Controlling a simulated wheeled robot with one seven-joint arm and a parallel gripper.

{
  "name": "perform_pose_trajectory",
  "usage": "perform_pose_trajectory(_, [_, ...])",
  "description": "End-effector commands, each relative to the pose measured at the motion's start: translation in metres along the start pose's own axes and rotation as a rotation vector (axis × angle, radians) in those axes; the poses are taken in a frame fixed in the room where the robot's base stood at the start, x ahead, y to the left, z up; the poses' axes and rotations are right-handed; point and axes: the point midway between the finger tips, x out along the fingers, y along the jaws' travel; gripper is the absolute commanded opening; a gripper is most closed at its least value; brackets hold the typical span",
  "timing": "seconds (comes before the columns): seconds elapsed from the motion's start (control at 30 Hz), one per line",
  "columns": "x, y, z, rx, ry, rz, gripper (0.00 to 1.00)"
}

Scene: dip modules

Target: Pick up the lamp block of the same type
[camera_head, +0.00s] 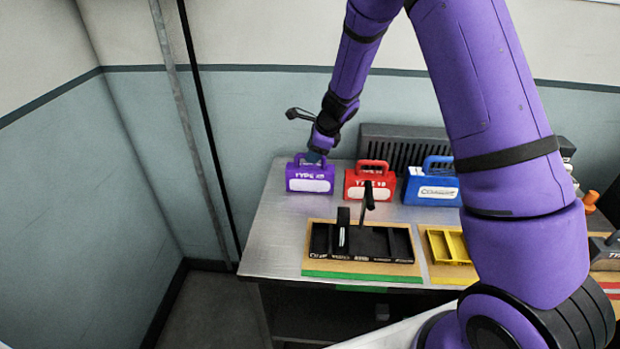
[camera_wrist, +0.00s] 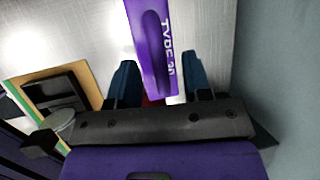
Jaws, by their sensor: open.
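A purple block (camera_head: 310,173) with a carry handle and a white label stands at the back left of the metal table. Its lettering looks like "TYPE 30" in the wrist view (camera_wrist: 158,45). A red block (camera_head: 370,184) of similar shape, marked "TYPE 10", stands to its right. A blue block (camera_head: 431,187) stands further right. Which of them is the lamp block I cannot tell. My gripper (camera_head: 314,157) is open at the top of the purple block. In the wrist view the purple block lies between my two spread fingers (camera_wrist: 161,80), with gaps on both sides.
A black tray (camera_head: 400,245) with an upright black piece sits on a wooden board with a green edge. A yellow tray (camera_head: 450,246) is to its right. A dark ribbed unit (camera_head: 400,140) stands behind the blocks. The table's left end is clear.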

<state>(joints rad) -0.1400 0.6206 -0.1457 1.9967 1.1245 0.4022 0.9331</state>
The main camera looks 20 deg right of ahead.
Motion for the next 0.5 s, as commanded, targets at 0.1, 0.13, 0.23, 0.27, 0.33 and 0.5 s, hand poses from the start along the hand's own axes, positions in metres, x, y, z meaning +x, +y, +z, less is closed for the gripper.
perform_pose_trajectory(0.1, [0.016, 0.001, 0.001, 0.000, -0.001, 0.001, 0.45])
perform_pose_trajectory(0.13, [0.019, 0.001, 0.001, -0.001, 0.000, 0.001, 0.45])
perform_pose_trajectory(0.23, [0.025, 0.000, 0.000, 0.001, 0.000, 0.000, 0.45])
perform_pose_trajectory(0.27, [0.025, 0.000, 0.000, 0.001, 0.000, -0.001, 0.45])
perform_pose_trajectory(0.33, [0.026, 0.000, 0.001, 0.000, 0.000, -0.001, 0.45])
perform_pose_trajectory(0.5, [0.025, 0.000, 0.001, 0.000, 0.000, -0.001, 0.40])
